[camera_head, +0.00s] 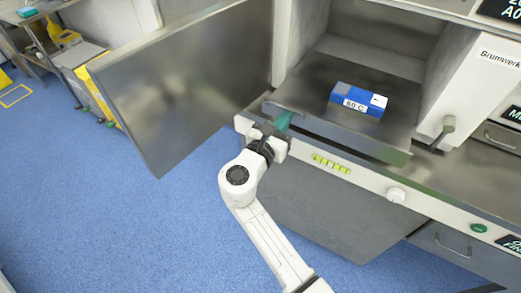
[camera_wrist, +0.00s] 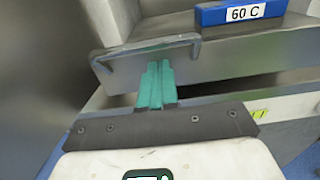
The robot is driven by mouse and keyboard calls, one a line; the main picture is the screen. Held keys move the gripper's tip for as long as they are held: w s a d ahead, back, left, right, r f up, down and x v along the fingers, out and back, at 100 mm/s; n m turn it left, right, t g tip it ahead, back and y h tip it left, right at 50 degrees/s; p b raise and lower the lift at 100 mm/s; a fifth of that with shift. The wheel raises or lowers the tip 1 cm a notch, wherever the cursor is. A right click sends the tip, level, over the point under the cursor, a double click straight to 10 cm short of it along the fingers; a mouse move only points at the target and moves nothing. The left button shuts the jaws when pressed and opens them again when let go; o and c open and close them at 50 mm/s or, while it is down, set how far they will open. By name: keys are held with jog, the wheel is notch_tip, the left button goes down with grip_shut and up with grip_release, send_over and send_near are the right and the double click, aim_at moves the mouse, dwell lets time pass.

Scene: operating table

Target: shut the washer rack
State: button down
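The washer rack (camera_head: 340,133) is a grey metal tray that juts out of the open washer chamber. A blue box labelled 60 C (camera_head: 358,100) lies on it. In the wrist view, the rack's front face (camera_wrist: 235,64) carries a bar handle (camera_wrist: 150,47), and part of the blue box (camera_wrist: 240,12) shows above. My gripper (camera_head: 284,120) is at the rack's front left corner. Its teal fingers (camera_wrist: 156,66) are together with nothing seen between them. Their tips are just below the handle bar in the wrist view; I cannot tell whether they touch the rack.
The washer door (camera_head: 190,80) stands wide open on the left. A lever (camera_head: 443,130) stands to the right. The blue floor (camera_head: 110,210) is clear at left.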

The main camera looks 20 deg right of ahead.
aim_at(314, 82)
jog(key=b+x, duration=0.3)
jog(key=x, duration=0.6)
jog(key=b+x, duration=0.2)
jog(key=x, duration=0.8)
jog(key=shift+w+d+f+b, duration=0.15)
jog(key=shift+d+f+b, duration=0.1)
jog(key=shift+b, duration=0.15)
jog(key=shift+w+d+r, duration=0.1)
jog(key=shift+w+d, duration=0.2)
jog(key=shift+w, duration=0.1)
jog(key=shift+r, duration=0.15)
jog(key=shift+d+r, duration=0.1)
jog(key=shift+r, duration=0.05)
